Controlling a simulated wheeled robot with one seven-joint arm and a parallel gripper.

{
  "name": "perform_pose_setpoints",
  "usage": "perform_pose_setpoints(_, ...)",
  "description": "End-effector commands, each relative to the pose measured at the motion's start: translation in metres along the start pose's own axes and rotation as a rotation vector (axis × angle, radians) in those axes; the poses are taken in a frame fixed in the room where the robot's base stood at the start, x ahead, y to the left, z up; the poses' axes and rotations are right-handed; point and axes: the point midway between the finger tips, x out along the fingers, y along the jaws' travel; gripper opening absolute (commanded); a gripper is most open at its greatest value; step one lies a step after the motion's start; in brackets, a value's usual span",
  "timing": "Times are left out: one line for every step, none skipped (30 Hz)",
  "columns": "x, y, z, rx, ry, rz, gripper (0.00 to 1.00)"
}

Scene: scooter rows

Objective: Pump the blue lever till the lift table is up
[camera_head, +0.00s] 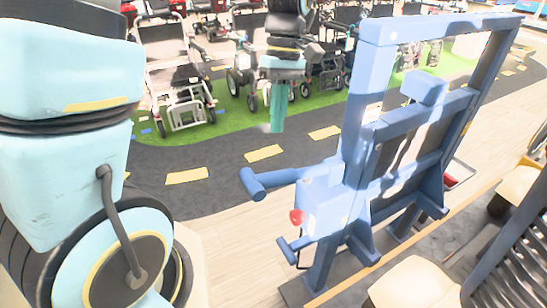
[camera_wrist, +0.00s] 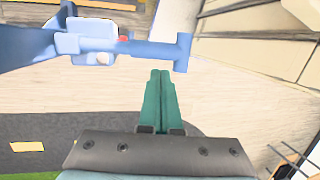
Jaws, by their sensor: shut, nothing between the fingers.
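The blue lever (camera_head: 253,183) is a thick bar with a crosswise T-shaped end, sticking out left from the blue lift (camera_head: 358,120). Its bar looks near level. In the wrist view the lever's T end (camera_wrist: 183,52) lies just beyond my fingertips, slightly right of them. My gripper (camera_head: 276,128) has teal fingers pointing down, above and behind the lever in the head view. In the wrist view my gripper (camera_wrist: 160,73) is shut and empty, apart from the lever. The lift has a tall blue frame and dark panels; I cannot tell how high its table stands.
A red knob (camera_head: 296,216) and a smaller blue pedal-like bar (camera_head: 293,250) sit low on the lift. Wheelchairs (camera_head: 180,80) and scooters stand on green flooring behind. Beige seats (camera_head: 415,284) crowd the front right. The dark path (camera_head: 225,165) left of the lever is clear.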

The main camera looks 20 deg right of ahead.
Motion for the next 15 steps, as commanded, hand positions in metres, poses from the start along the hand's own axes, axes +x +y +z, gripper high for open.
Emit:
perform_pose_setpoints(0.01,-0.002,0.001,0.0,-0.004,-0.006,0.0)
perform_pose_setpoints(0.016,-0.002,0.001,0.0,-0.003,-0.006,0.0)
perform_pose_setpoints(0.025,-0.002,0.001,0.0,-0.003,-0.006,0.0)
perform_pose_setpoints(0.031,-0.002,0.001,0.0,-0.004,-0.007,0.0)
perform_pose_setpoints(0.037,-0.002,0.001,0.0,-0.003,-0.005,0.0)
perform_pose_setpoints(0.045,-0.002,0.001,0.0,-0.004,-0.006,0.0)
perform_pose_setpoints(0.051,-0.002,0.001,0.0,-0.003,-0.006,0.0)
perform_pose_setpoints(0.056,-0.002,0.001,0.0,-0.003,-0.005,0.0)
perform_pose_setpoints(0.063,-0.002,0.001,0.0,-0.004,-0.005,0.0)
perform_pose_setpoints(0.067,-0.002,0.001,-0.001,-0.003,-0.004,0.0)
perform_pose_setpoints(0.072,-0.002,0.001,-0.001,-0.004,-0.004,0.0)
perform_pose_setpoints(0.077,-0.001,0.001,-0.001,-0.003,-0.003,0.0)
perform_pose_setpoints(0.081,-0.001,0.001,-0.001,-0.003,-0.003,0.0)
perform_pose_setpoints(0.084,-0.001,0.001,-0.001,-0.003,-0.002,0.0)
perform_pose_setpoints(0.088,-0.001,0.001,-0.001,-0.003,-0.002,0.0)
